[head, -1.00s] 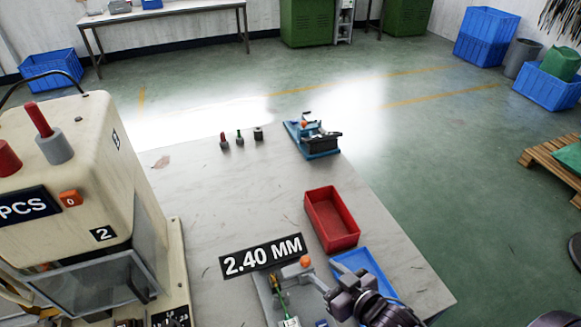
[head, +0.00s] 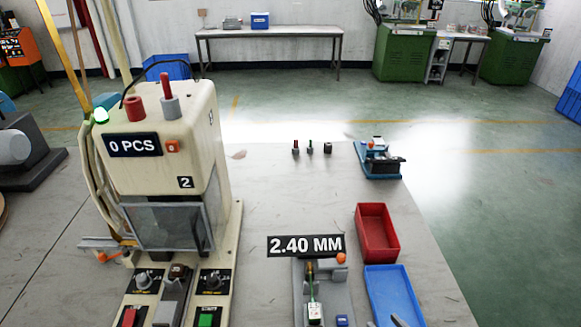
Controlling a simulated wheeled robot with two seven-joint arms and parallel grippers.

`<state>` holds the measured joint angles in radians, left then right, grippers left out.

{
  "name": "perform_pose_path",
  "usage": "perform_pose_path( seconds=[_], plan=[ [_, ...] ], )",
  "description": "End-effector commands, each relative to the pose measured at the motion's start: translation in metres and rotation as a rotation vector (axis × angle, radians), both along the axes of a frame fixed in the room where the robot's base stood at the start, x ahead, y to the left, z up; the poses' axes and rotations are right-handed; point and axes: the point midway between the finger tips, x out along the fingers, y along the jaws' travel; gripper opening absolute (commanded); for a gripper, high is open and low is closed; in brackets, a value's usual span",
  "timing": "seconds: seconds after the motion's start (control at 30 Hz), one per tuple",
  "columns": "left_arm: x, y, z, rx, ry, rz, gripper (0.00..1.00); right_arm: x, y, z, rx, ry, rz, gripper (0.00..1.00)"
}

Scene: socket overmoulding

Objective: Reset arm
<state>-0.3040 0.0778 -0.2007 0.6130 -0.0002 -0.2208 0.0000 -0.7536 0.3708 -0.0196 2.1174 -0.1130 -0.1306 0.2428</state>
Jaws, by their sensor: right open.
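My right gripper (head: 386,321) shows only as grey tips at the bottom edge of the head view, over the near end of the blue tray (head: 409,291). It is open, and nothing shows between the tips. The rest of the right arm is out of view. My left gripper is not in view. A grey fixture (head: 337,296) with a green-and-white part (head: 314,309) on it stands left of the tray, behind it a 2.40 MM sign (head: 306,246).
A beige machine (head: 180,120) with a 0 PCS display stands at the left. A red bin (head: 377,232) sits behind the blue tray. Several small items and a blue clamp device (head: 380,165) stand at the table's far side. The table middle is clear.

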Motion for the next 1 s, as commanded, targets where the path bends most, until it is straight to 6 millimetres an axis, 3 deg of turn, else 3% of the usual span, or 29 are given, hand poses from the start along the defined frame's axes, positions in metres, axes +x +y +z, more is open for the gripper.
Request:
perform_pose_path(
  seconds=[0.13, 0.67, 1.0],
  plan=[
    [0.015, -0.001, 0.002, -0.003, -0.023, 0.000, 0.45, 0.002, 0.001, 0.001, -0.018, 0.035, -0.018, 0.45],
    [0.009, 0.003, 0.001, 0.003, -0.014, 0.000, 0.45, -0.002, 0.003, 0.007, -0.131, 0.300, -0.110, 0.45],
    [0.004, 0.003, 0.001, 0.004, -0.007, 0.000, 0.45, -0.036, 0.007, 0.028, -0.203, 0.618, -0.150, 0.45]
  ],
)
